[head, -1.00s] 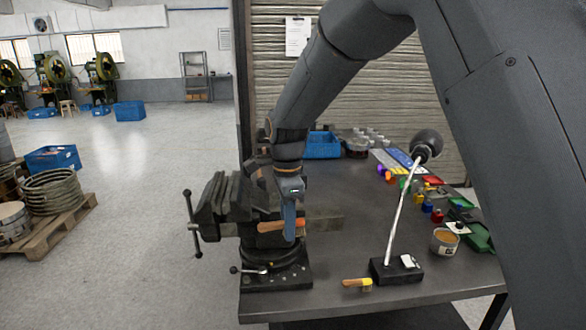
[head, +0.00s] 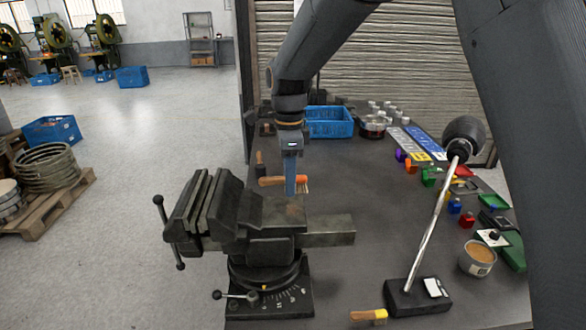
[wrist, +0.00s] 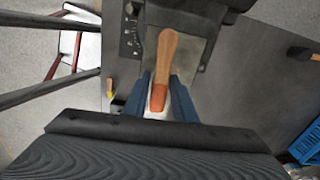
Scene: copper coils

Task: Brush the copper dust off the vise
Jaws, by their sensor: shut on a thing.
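The dark vise (head: 255,225) stands on the workbench at its left edge, its jaws at the left and a flat block at its rear. My gripper (head: 291,182) is shut on a brush (head: 270,181) with a wooden handle and an orange end, held level above the rear of the vise. In the wrist view the brush (wrist: 165,65) lies between my fingers, handle pointing up over the vise (wrist: 180,35). The bristles are mostly hidden by the fingers. I cannot make out copper dust on the vise.
A stand lamp (head: 425,240) stands right of the vise, with a yellow-handled brush (head: 368,316) near its base. A tin (head: 477,258) and small coloured items sit at the right. A blue crate (head: 328,122) stands behind. Bare bench (head: 365,205) lies between.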

